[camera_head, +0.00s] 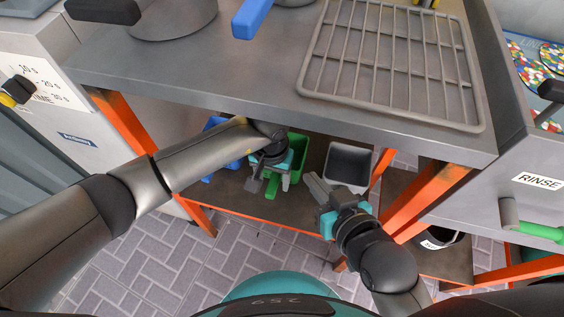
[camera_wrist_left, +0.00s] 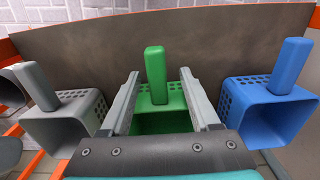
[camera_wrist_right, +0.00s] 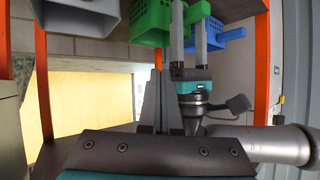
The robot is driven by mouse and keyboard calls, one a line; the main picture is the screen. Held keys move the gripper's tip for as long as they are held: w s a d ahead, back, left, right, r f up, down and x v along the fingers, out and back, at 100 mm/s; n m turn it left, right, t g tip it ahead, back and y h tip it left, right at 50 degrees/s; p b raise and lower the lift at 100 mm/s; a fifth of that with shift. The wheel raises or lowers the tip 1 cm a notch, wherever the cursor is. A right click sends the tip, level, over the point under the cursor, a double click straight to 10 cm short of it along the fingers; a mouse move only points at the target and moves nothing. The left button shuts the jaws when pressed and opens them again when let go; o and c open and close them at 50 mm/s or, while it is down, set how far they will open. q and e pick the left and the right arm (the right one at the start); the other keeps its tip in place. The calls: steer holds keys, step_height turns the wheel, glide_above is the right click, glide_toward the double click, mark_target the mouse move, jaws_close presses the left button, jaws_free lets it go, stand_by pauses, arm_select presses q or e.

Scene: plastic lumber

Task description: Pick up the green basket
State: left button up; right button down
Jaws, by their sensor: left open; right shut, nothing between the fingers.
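The green basket (camera_head: 299,146) sits on the lower shelf under the steel table, partly hidden by my left arm and gripper. The left wrist view shows its perforated wall (camera_wrist_left: 172,97) and upright green handle (camera_wrist_left: 155,73). My left gripper (camera_head: 272,182) is open, its fingers (camera_wrist_left: 160,75) on either side of the handle in that view, with gaps on both sides. The right wrist view also shows the green basket (camera_wrist_right: 149,22) by my left gripper's fingers. My right gripper (camera_head: 313,182) is shut and empty, to the right of the left one and apart from the basket.
A blue basket (camera_wrist_left: 262,108) and a grey basket (camera_wrist_left: 66,120) flank the green one on the shelf. The steel tabletop (camera_head: 270,95) with a wire rack (camera_head: 390,65) overhangs them. Orange legs (camera_head: 428,200) stand at the right.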

arm_select(q)
steer(key=shift+d+f, duration=0.15)
steer(key=shift+f, duration=0.3)
steer(key=shift+f+b, duration=0.6)
steer(key=shift+b, duration=0.05)
steer(key=shift+w+f+b, duration=0.1)
steer(key=shift+f+b, duration=0.4)
steer(key=shift+f, duration=0.4)
arm_select(e)
steer(key=shift+s+a+r+m+t+y, duration=0.25)
steer(key=shift+a+r+t+y, duration=0.4)
steer(key=shift+t, duration=0.5)
steer(key=shift+s+a+r+m+t+y, duration=0.2)
steer(key=shift+a+r+t+y, duration=0.15)
steer(key=shift+a+r+t, duration=0.55)
steer(key=shift+f+t, duration=0.2)
steer(key=shift+t, duration=0.05)
arm_select(q)
steer(key=shift+c, duration=0.3)
jaws_close()
